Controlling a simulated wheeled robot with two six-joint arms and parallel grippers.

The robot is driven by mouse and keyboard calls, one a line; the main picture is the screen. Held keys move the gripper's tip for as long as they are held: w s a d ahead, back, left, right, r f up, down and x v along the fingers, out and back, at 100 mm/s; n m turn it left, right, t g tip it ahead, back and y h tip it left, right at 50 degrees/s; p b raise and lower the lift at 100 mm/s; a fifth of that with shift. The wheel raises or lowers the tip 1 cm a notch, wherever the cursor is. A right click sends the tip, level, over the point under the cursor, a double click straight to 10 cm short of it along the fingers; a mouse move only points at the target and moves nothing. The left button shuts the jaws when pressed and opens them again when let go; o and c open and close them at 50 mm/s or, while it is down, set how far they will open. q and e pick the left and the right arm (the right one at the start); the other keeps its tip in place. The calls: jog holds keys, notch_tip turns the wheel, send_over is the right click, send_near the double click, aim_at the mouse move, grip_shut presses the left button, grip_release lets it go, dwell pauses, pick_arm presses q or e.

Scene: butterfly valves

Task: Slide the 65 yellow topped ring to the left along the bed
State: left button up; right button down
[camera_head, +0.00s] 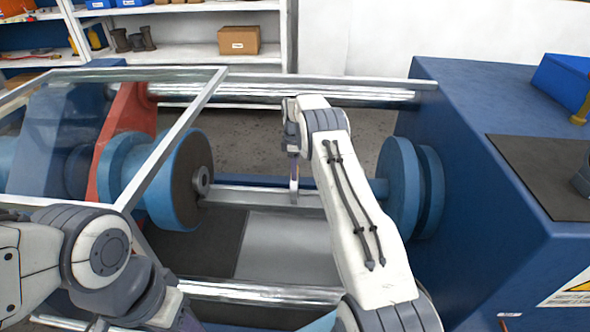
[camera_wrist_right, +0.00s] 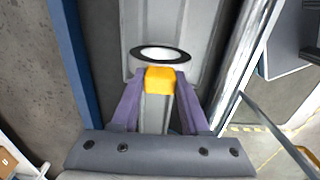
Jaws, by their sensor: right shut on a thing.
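In the right wrist view, the purple fingers of my right gripper (camera_wrist_right: 160,95) are shut on the yellow top (camera_wrist_right: 160,80) of a ring. The ring (camera_wrist_right: 160,53) shows just beyond it as a dark-rimmed oval with a white inside, over the grey bed. I cannot read a number on it. In the head view my right gripper (camera_head: 294,180) points down at the bed (camera_head: 260,197), between two blue discs; the ring itself is hard to make out there. My left arm enters at the lower left; its fingers are not visible.
A blue round disc (camera_head: 170,185) stands at the left and a blue flange (camera_head: 402,188) at the right, against a large blue housing (camera_head: 480,150). A clear framed guard (camera_head: 60,125) covers the left end. Polished rails (camera_head: 240,290) run along the front and back.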

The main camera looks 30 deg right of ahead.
jog(key=shift+w+a, duration=0.1)
jog(key=shift+a, duration=0.05)
pick_arm(q)
jog(key=shift+f+b, duration=0.35)
pick_arm(e)
jog(key=shift+w+a, duration=0.4)
jog(key=shift+a, duration=0.25)
jog(key=shift+w+a, duration=0.4)
jog(key=shift+a, duration=0.3)
jog(key=shift+w+a, duration=0.4)
jog(key=shift+a, duration=0.25)
jog(key=shift+w+a, duration=0.1)
